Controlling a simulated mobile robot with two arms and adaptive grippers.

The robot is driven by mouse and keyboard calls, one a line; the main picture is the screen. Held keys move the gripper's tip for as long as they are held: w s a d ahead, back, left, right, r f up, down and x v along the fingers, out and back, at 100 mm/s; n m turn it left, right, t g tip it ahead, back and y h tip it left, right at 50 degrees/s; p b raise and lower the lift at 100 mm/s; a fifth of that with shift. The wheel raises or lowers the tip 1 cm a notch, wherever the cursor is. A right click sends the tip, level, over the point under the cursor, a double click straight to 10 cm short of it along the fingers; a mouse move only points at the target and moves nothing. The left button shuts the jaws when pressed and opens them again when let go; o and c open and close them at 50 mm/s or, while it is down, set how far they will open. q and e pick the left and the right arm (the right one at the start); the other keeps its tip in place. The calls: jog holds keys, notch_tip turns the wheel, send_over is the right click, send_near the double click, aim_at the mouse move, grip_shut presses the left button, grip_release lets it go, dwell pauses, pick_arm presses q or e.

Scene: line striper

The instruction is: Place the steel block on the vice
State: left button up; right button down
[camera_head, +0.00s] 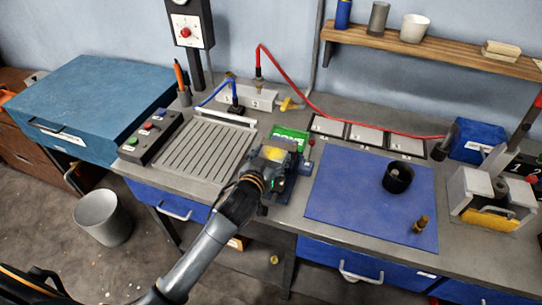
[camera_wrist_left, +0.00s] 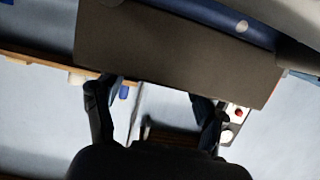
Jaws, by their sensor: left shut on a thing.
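My left gripper (camera_head: 262,172) reaches in from the lower left over the front of the bench. It is shut on a small grey block with a yellow face (camera_head: 273,153), which seems to be the steel block. The block is at or just above a dark blue device (camera_head: 291,184), apparently the vice; whether they touch cannot be told. The gripper hides part of both. In the left wrist view, the gripper's dark fingers (camera_wrist_left: 158,110) stand apart below a large dark flat surface (camera_wrist_left: 180,48), which I cannot name surely. My right gripper is not in view.
A slotted plate (camera_head: 190,150) lies left of the gripper and a green box (camera_head: 290,138) behind it. A blue mat (camera_head: 345,205) to the right carries a black cup (camera_head: 397,177) and a brass piece (camera_head: 420,224). A grey fixture (camera_head: 468,190) stands farther right.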

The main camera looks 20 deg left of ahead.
pick_arm(q)
jog(key=o, duration=1.8)
jog(key=shift+f, duration=0.1)
jog(key=shift+c, duration=0.2)
jog(key=shift+s, duration=0.25)
jog(key=b+v, duration=0.2)
jog(key=v, duration=0.8)
jog(key=shift+s+r, duration=0.25)
jog(key=shift+s, duration=0.05)
jog(key=shift+s+r, duration=0.2)
jog(key=shift+s, duration=0.25)
